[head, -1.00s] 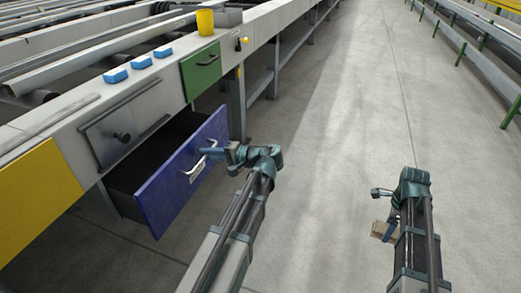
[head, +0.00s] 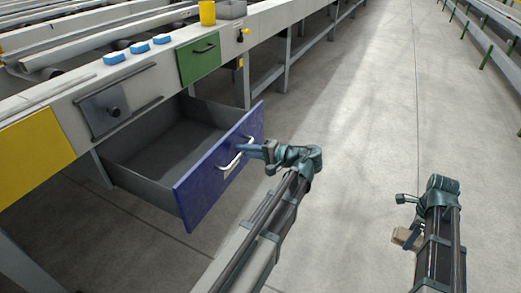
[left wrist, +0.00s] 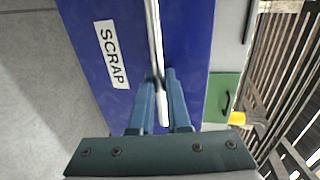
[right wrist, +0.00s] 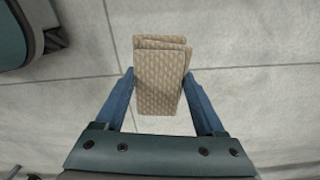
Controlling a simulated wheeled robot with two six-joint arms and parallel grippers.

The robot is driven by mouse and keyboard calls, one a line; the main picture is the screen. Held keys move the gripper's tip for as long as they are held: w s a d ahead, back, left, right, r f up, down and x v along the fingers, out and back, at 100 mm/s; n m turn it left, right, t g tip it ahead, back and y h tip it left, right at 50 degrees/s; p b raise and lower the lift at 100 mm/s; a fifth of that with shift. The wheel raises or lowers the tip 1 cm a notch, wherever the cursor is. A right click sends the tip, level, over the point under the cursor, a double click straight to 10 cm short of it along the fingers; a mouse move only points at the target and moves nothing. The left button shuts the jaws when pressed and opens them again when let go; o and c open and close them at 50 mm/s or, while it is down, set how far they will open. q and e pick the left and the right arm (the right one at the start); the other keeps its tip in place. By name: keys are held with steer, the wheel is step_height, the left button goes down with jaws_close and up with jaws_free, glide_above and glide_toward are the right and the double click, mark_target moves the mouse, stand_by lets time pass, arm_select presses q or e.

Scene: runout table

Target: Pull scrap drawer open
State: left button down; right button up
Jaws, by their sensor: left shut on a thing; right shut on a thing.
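The scrap drawer (head: 215,185) has a blue front and stands well out from the table, its grey inside showing empty in the head view. Its front fills much of the left wrist view, with a white SCRAP label (left wrist: 111,54). My left gripper (head: 262,151) is shut on the drawer's pale bar handle (head: 236,158); the fingers close around the bar in the left wrist view (left wrist: 160,85).
The runout table (head: 150,75) runs along the left, with a green front (head: 198,60), a yellow panel (head: 35,145), several blue blocks (head: 138,47) and a yellow cup (head: 207,13) on top. The floor (head: 350,130) to the right is clear.

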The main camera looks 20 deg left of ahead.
arm_select(q)
steer(key=c, duration=0.9)
jaws_free()
steer(key=p+v, duration=0.2)
steer(key=v, duration=1)
steer(key=shift+w, duration=0.1)
arm_select(e)
step_height(320, 180, up, 2)
steer(key=shift+r, duration=0.15)
